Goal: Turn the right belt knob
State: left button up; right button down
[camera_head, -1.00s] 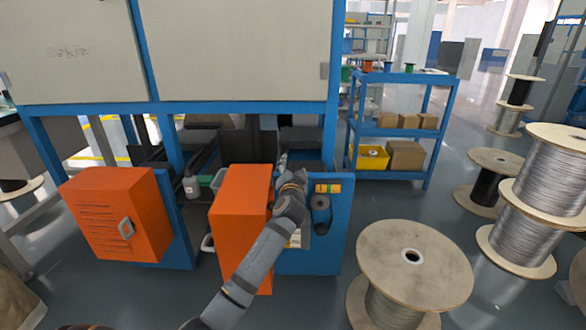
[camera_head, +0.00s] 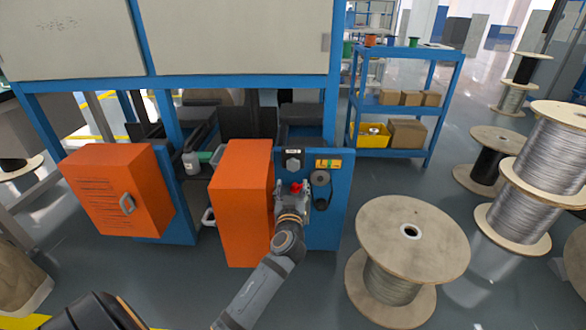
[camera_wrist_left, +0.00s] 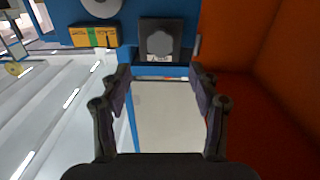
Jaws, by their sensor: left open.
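A grey hexagonal knob on a dark square plate (camera_head: 293,160) is on the blue machine panel (camera_head: 340,200), right of the open orange door. It also shows as a grey knob (camera_wrist_left: 160,42) at the top middle of the left wrist view. My left gripper (camera_head: 293,187) is in front of the panel, just below the knob in the head view. A small red part shows between its fingers. My right gripper is out of view.
The orange door (camera_head: 243,205) stands close left of my left gripper. A yellow label (camera_head: 328,164) and a black round part (camera_head: 320,178) are right of the knob. A wooden cable reel (camera_head: 410,245) stands on the floor at right.

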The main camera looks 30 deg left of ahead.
aim_at(293, 166)
pick_arm(q)
jog(key=b+x, duration=0.2)
jog(key=x, duration=0.8)
jog(key=shift+w+a, duration=0.1)
jog(key=shift+a, duration=0.1)
jog(key=c, duration=1.2)
jog(key=shift+r+m, duration=0.1)
jog(key=shift+m, duration=0.3)
jog(key=m+p, duration=0.1)
jog(key=m, duration=0.2)
jog(key=shift+m, duration=0.3)
jog(key=shift+m+p, duration=0.7)
jog(key=shift+m, duration=1.2)
